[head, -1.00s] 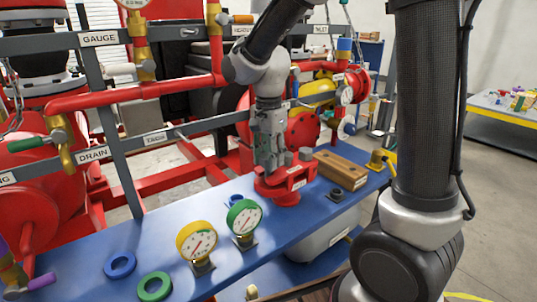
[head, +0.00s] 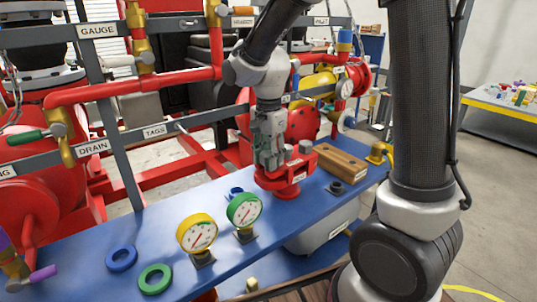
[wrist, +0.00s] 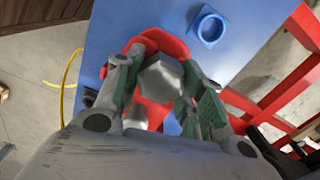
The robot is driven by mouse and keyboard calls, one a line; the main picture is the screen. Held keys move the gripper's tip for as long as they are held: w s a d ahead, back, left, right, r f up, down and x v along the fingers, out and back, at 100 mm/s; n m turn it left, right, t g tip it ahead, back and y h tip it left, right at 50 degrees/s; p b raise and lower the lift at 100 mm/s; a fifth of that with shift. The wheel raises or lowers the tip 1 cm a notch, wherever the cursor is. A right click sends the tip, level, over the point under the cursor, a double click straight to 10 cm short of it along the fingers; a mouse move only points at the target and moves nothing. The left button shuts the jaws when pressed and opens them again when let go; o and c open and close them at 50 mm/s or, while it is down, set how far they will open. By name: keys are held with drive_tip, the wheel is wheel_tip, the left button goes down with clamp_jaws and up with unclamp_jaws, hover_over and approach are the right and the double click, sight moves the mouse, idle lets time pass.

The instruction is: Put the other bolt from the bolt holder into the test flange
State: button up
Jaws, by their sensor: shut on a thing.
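The red test flange (head: 287,188) stands on the blue bench, just left of the wooden bolt holder (head: 341,164). My gripper (head: 268,166) points down over the flange's left side. In the wrist view my gripper (wrist: 158,85) is shut on a grey hex-headed bolt (wrist: 162,78), with the red flange (wrist: 137,52) behind it. The bolt's shank is hidden, so I cannot tell how deep it sits. Another grey bolt (head: 305,147) stands at the flange's far right side. I see no bolt standing in the holder.
A green gauge (head: 244,211) and a yellow gauge (head: 197,233) stand left of the flange. A blue ring (head: 121,258) and a green ring (head: 155,280) lie on the bench (head: 90,282). A red pipe frame runs behind.

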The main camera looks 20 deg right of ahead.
drive_tip(key=shift+f, duration=0.15)
drive_tip(key=o, duration=1.1)
wheel_tip(320, 180, up, 12)
drive_tip(key=shift+s+d+r+n+t, duration=0.15)
drive_tip(key=shift+s+d+n+t, duration=0.6)
drive_tip(key=shift+s+d+n, duration=2)
drive_tip(key=shift+s+d+r+n+t, duration=0.15)
drive_tip(key=shift+s+d+n+t, duration=0.55)
drive_tip(key=shift+s+d+n, duration=2)
drive_tip(key=shift+s+d+r+n+t, duration=0.15)
drive_tip(key=shift+s+d+n+t, duration=0.55)
drive_tip(key=shift+s+d, duration=2.3)
